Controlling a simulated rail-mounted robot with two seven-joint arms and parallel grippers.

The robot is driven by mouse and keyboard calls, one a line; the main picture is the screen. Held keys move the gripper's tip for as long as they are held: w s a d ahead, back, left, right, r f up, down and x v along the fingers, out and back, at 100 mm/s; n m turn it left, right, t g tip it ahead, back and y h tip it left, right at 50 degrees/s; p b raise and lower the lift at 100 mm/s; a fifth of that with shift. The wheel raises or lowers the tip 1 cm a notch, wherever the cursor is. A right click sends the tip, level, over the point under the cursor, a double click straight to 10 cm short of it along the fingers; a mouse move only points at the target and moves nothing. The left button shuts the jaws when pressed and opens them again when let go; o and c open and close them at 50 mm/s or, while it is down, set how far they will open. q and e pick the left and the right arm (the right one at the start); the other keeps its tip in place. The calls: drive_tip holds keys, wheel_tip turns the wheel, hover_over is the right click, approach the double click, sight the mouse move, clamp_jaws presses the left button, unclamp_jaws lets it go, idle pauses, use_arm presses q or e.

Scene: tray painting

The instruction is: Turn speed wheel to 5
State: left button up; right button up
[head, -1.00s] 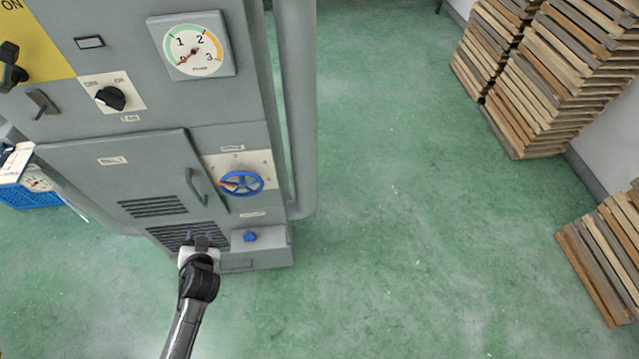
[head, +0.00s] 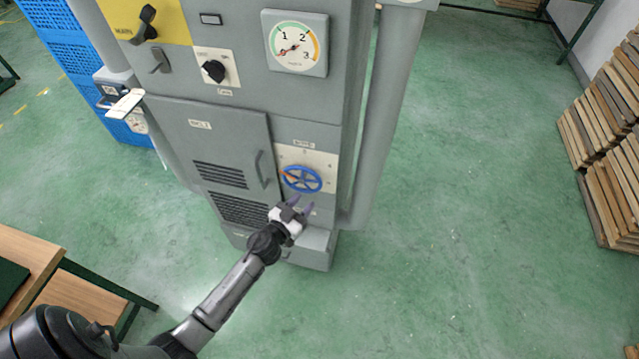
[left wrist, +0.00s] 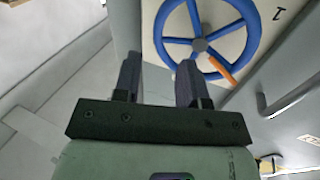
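The blue speed wheel (head: 302,179) is mounted on a pale dial plate (head: 325,160) low on the grey cabinet's front. Its orange pointer (head: 290,175) points left in the head view. My left gripper (head: 298,205) is just below the wheel in the head view. Its fingers (left wrist: 160,80) are apart with nothing between them, and they appear not to touch the wheel. My right gripper is not in view.
The grey cabinet (head: 225,125) carries a door handle (head: 262,170) left of the wheel, a black knob (head: 214,71) and a gauge (head: 296,42). A vertical grey pipe (head: 385,120) stands right of it. Wooden stacks (head: 610,150) are far right; green floor (head: 470,180) between is clear.

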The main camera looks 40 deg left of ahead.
sight(320, 183)
use_arm(q)
drive_tip(key=w, duration=0.8)
drive_tip(key=shift+w+a+b, duration=0.3)
drive_tip(key=shift+a+b, duration=0.05)
clamp_jaws()
